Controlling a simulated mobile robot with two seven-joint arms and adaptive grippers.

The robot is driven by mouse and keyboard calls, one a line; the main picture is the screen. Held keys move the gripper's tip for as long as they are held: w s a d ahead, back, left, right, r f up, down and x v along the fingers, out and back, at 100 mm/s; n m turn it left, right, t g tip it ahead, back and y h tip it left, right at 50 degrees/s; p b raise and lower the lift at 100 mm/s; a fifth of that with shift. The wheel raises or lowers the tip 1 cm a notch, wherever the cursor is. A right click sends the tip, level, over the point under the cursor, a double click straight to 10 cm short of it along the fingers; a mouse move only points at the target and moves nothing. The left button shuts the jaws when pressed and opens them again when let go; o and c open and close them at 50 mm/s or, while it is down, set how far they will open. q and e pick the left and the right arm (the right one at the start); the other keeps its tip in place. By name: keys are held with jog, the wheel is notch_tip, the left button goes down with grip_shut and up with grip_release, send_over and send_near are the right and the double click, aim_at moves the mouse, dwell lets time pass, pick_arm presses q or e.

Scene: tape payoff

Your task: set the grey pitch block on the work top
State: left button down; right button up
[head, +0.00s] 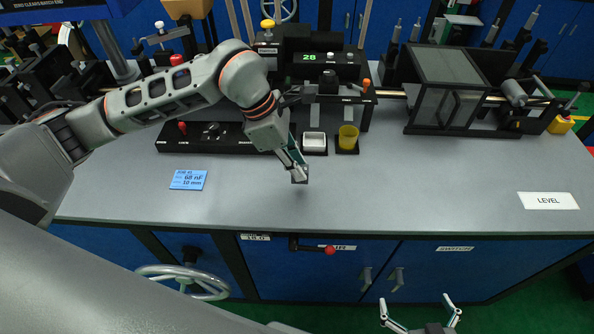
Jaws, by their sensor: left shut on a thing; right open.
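My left gripper (298,168) reaches in from the left and points down over the front middle of the work top (420,195). It is shut on a small grey pitch block (300,177), which shows at its fingertips and is partly hidden by them. The block is at or just above the grey surface; I cannot tell whether it touches. My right gripper (421,312) is open and empty at the bottom of the view, low in front of the bench's blue cabinets.
Behind the block stand a white tray (314,141) and a yellow cup (348,137), below a machine with a green "28" display (310,57). A blue card (188,180) lies left, a white LEVEL label (548,201) right. The work top between block and label is clear.

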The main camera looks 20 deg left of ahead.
pick_arm(q)
jog(key=shift+f, duration=1.4)
jog(key=shift+f, duration=0.1)
jog(key=c, duration=1.8)
grip_release()
jog(key=shift+c, duration=0.2)
jog(key=b+v, duration=0.1)
jog(key=v, duration=1.1)
